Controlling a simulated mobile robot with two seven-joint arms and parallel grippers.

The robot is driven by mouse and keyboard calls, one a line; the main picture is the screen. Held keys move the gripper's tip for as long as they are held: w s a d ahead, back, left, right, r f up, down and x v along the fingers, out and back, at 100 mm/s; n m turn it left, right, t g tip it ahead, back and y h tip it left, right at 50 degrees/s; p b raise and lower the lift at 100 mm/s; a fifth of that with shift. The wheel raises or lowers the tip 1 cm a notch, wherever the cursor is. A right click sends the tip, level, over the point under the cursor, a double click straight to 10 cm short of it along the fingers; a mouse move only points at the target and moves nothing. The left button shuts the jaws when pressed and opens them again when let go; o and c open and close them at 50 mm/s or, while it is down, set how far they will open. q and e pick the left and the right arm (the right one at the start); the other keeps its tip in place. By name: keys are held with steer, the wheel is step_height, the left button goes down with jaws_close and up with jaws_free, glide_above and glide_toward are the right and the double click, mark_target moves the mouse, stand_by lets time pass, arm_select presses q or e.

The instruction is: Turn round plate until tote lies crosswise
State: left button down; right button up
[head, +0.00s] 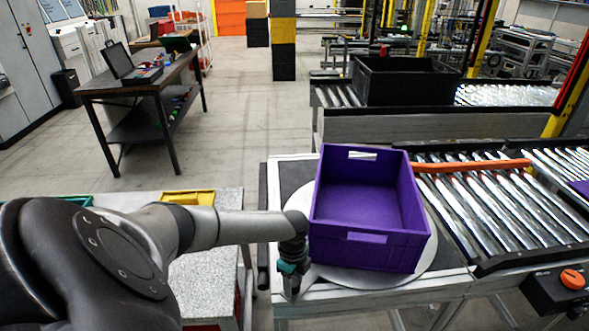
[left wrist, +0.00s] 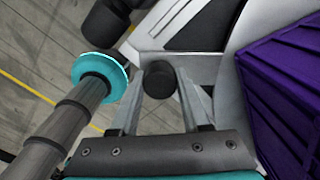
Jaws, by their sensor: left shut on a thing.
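The purple tote (head: 368,205) is empty and sits upright on the round grey plate (head: 365,280). It is turned slightly askew to the table, its longer sides running roughly away from me. In the left wrist view, the tote (left wrist: 285,85) is at the right, with the plate's pale edge (left wrist: 226,110) beside it. My left gripper (head: 292,275) is at the plate's near left side, beside the tote and apart from it. In the left wrist view, its fingers (left wrist: 161,78) are closed around a dark round knob (left wrist: 160,84). My right gripper is out of view.
A roller conveyor (head: 500,200) with an orange bar (head: 472,166) adjoins the table at the right. A black crate (head: 405,82) stands on rollers behind. A control box with an orange knob (head: 572,279) is at the lower right.

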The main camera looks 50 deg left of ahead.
arm_select(q)
steer(key=shift+a, duration=0.35)
steer(key=shift+c, duration=1.9)
jaws_free()
steer(key=shift+d, duration=0.1)
step_height(320, 180, up, 15)
steer(key=p, duration=0.1)
steer(key=shift+r, duration=0.15)
